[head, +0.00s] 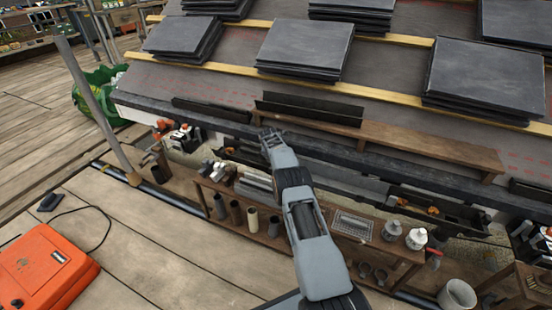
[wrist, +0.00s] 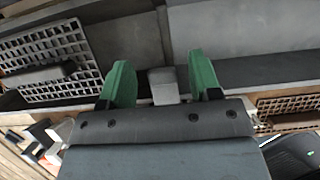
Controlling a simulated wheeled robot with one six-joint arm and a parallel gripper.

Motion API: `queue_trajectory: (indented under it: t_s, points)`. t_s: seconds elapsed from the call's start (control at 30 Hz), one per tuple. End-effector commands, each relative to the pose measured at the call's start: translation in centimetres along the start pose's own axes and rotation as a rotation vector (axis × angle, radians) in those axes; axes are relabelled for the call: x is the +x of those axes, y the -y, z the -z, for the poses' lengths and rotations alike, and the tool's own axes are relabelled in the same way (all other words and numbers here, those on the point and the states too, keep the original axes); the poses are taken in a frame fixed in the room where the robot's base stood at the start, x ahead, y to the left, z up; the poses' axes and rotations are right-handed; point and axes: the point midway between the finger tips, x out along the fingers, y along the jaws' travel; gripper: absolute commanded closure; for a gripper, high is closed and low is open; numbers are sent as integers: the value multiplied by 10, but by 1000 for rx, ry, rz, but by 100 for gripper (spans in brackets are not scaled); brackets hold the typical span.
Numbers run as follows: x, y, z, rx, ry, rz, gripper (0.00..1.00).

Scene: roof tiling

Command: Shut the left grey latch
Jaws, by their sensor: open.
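My gripper (wrist: 160,66) has two green fingers, spread apart, in the wrist view. A small light-grey block (wrist: 163,86) shows between them; it looks like a grey latch, but I cannot tell if it is the left one or whether it stands open. I see a gap on both sides of it, and the fingers do not grip it. In the head view my gripper (head: 270,135) is at the roof's lower edge, just below a dark upright strip (head: 310,108). No latch can be made out in the head view.
In the wrist view a perforated panel (wrist: 62,45) lies left, with another (wrist: 290,104) at right. In the head view, stacks of slates (head: 303,48) rest on the roof battens. A wooden shelf (head: 240,207) with tubes and cans stands below the eave. An orange case (head: 45,268) is at left.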

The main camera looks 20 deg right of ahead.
Motion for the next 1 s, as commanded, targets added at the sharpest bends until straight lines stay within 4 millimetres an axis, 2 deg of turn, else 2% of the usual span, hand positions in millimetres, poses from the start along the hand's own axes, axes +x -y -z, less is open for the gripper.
queue_trajectory:
  t_s: [0.13,0.27,0.5,0.7,1.0]
  points:
    - [-11,0,-1,-1,0,0,43]
    - [-31,0,-2,-1,1,0,43]
    - [-82,-1,-2,-1,2,-2,43]
    - [-115,0,-2,-1,2,-1,43]
    - [-137,0,-1,0,1,-1,43]
